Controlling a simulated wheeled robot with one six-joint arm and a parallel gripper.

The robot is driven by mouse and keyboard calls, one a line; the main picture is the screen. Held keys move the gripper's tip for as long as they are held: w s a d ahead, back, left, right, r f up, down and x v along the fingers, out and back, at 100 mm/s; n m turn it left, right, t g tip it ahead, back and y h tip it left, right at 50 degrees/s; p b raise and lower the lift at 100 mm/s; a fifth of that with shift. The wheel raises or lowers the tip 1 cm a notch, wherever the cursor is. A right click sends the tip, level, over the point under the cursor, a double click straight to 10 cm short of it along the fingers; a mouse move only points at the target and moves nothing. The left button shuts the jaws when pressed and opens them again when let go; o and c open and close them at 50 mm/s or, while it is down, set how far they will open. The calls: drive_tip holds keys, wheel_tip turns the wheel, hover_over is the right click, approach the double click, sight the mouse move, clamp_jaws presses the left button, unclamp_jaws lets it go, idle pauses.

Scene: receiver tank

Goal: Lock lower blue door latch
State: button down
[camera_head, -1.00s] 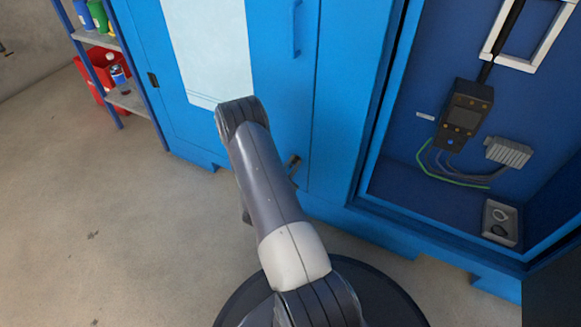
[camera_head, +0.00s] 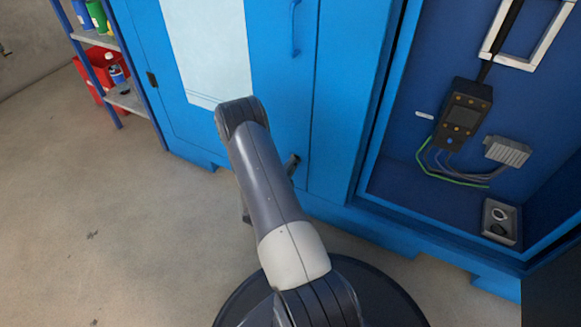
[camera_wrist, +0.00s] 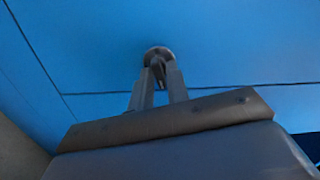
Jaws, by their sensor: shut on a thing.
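The lower latch of the blue door (camera_head: 275,125) shows in the wrist view as a round grey metal base with a short lever (camera_wrist: 158,54) on the blue panel. My gripper (camera_wrist: 161,78) is shut on the latch lever, one finger on each side. The fingers hide much of the lever, so its exact angle is hard to tell. In the head view my arm covers most of the gripper. A small metal part, likely the latch (camera_head: 293,160), shows just right of my arm, near the door's lower right edge.
A blue handle (camera_head: 296,28) is higher on the door, beside a pale sheet (camera_head: 206,45). An open bay on the right holds a dark control box (camera_head: 464,115), cables and a small tray (camera_head: 500,222). A shelf (camera_head: 126,98) stands left. Floor in front is clear.

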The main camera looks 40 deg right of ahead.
drive_tip(key=shift+f+m, duration=0.1)
drive_tip(key=shift+m, duration=1.1)
drive_tip(key=c, duration=1.5)
unclamp_jaws()
drive_tip(key=shift+c, duration=0.2)
drive_tip(key=p+v, duration=0.3)
drive_tip(key=v, duration=0.7)
drive_tip(key=shift+s+a, duration=0.2)
drive_tip(key=shift+a, duration=0.15)
drive_tip(key=b+x, duration=0.3)
drive_tip(key=x, duration=0.7)
drive_tip(key=shift+w+d, duration=0.2)
drive_tip(key=shift+d, duration=0.15)
